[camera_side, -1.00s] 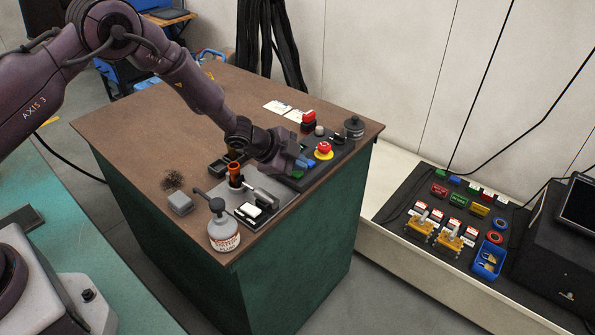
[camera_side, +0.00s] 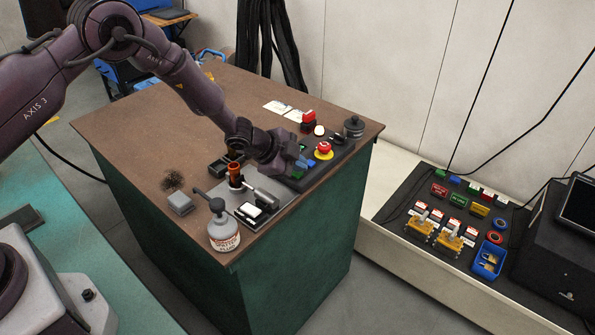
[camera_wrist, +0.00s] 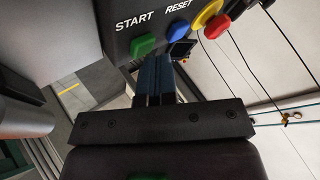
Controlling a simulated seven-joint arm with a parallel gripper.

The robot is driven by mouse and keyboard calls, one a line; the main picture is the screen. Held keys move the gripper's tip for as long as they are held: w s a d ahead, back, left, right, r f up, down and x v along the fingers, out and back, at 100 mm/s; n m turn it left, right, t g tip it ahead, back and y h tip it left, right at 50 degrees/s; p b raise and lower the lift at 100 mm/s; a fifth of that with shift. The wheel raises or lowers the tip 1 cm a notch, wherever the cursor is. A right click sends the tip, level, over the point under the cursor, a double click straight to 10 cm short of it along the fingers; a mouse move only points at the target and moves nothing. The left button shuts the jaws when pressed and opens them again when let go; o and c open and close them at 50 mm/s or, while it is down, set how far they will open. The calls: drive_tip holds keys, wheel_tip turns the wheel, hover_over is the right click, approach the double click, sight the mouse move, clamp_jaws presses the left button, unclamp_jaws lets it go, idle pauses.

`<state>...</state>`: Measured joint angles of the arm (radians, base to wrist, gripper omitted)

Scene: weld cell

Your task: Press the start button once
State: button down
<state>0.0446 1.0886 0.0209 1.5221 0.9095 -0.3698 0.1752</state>
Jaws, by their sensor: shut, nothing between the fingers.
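The green START button (camera_wrist: 143,45) is on a dark control box, under the white START label, in the wrist view. My gripper (camera_wrist: 155,60) is shut and empty, its blue fingers together. The fingertips are right beside the button's lower right edge in that view; I cannot tell whether they touch it. In the side view my gripper (camera_side: 302,163) is low over the near end of the control box (camera_side: 340,150), largely hiding the START button. A small round lamp (camera_side: 319,130) there is bright white.
The blue RESET button (camera_wrist: 178,28) and a red emergency stop on a yellow base (camera_side: 324,149) are close beside START. A clamp fixture (camera_side: 262,196), a flux bottle (camera_side: 223,232) and a grey block (camera_side: 180,202) stand nearby. The brown tabletop's back left is clear.

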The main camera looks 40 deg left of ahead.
sight(297, 174)
drive_tip(key=shift+r, duration=0.65)
drive_tip(key=shift+r, duration=0.1)
drive_tip(key=shift+r, duration=2.45)
